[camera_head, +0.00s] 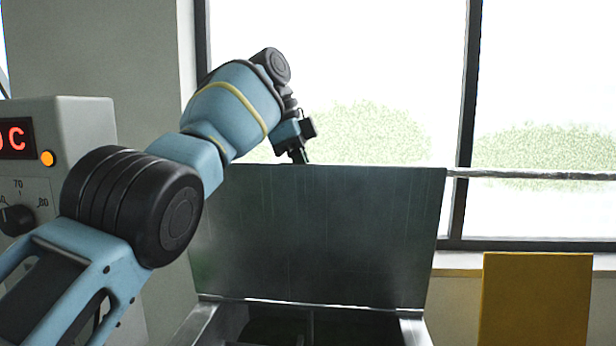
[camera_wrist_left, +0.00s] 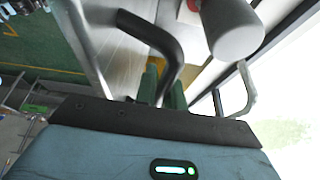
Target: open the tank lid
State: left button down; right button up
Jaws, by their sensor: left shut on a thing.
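The tank lid (camera_head: 320,235) is a dark grey metal panel. It stands raised and nearly upright at the back of the tank (camera_head: 412,330), whose dark inside shows below. My left gripper (camera_head: 301,155) is at the lid's top edge and shut; its hold lies mostly behind the edge. My right gripper is not in view.
A grey control box (camera_head: 85,130) with a red display, an orange lamp and a dial stands at the left. A yellow panel (camera_head: 536,300) stands at the right. A horizontal rail (camera_head: 540,175) crosses the windows behind.

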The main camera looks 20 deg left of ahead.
pick_arm(q)
jog(key=shift+f, duration=0.15)
jog(key=c, duration=1.5)
grip_release()
